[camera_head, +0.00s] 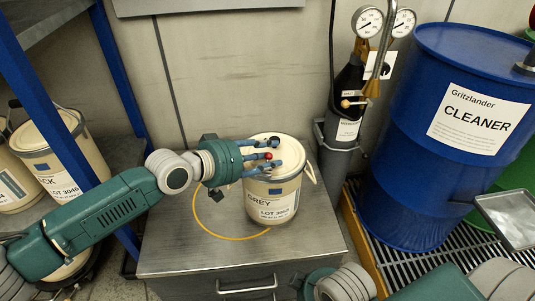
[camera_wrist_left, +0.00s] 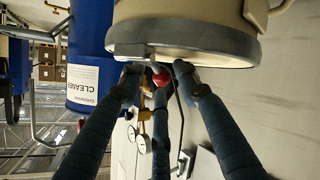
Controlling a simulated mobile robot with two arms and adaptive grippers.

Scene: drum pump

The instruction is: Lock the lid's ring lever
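A cream pail (camera_head: 272,196) labelled GREY stands upright on the grey metal cabinet. Its lid (camera_head: 275,143) is on, with a grey ring around the rim that also shows in the left wrist view (camera_wrist_left: 215,42). A red-tipped lever (camera_head: 268,156) is at the rim on the side facing my left gripper; the red tip also shows in the left wrist view (camera_wrist_left: 160,77). My left gripper (camera_head: 276,155) has its fingers extended and spread around the red tip at the rim. Whether they touch it is unclear.
A yellow ring (camera_head: 235,238) marks the cabinet top (camera_head: 180,240) around the pail. A blue CLEANER drum (camera_head: 400,150) stands on a grating at right. Shelves with more pails (camera_head: 50,150) are at left.

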